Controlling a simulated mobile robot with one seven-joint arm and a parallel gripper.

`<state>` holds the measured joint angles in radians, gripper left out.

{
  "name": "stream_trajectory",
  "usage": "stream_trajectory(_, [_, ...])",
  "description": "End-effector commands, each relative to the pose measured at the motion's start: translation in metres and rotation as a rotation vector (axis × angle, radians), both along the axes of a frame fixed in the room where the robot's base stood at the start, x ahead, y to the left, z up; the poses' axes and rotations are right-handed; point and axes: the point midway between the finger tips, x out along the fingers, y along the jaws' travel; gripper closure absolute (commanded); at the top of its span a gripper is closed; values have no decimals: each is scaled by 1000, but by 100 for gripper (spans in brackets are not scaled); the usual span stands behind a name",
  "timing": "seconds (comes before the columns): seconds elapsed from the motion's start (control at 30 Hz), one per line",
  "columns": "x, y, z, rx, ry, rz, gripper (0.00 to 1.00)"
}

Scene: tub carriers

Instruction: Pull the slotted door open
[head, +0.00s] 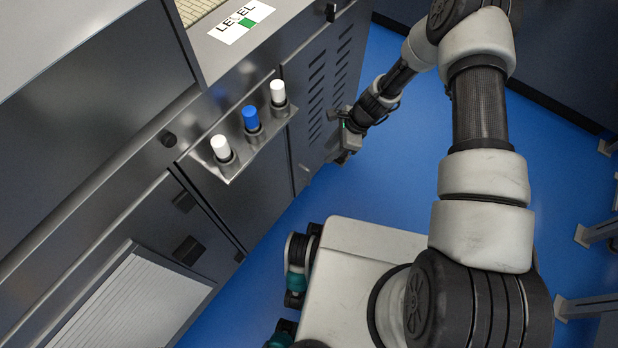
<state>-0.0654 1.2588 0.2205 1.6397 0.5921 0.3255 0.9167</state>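The slotted door (306,88) is a dark grey panel with rows of slots, on the cabinet front at the upper middle of the head view. It looks flush with the cabinet front or nearly so. My gripper (340,149) is at the door's right side, close to its face. The fingers are small and partly hidden by the gripper's own body. I cannot tell whether they touch the door or hold a handle. No handle shows clearly on the door.
A bracket (240,146) with two white-topped cylinders and one blue one sticks out left of the door. A ribbed white panel (135,305) leans at lower left. Blue floor (400,190) is open beside the door. Metal legs (590,232) stand at the right edge.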

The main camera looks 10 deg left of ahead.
Motion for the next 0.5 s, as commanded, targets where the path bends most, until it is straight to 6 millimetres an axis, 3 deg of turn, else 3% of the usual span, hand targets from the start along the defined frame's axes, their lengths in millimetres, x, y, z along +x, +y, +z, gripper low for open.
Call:
stream_trajectory(0.03, [-3,2,-12,0,10,-13,71])
stream_trajectory(0.27, [-8,11,-41,0,19,-25,71])
stream_trajectory(0.5, [-13,31,-90,0,19,-23,71])
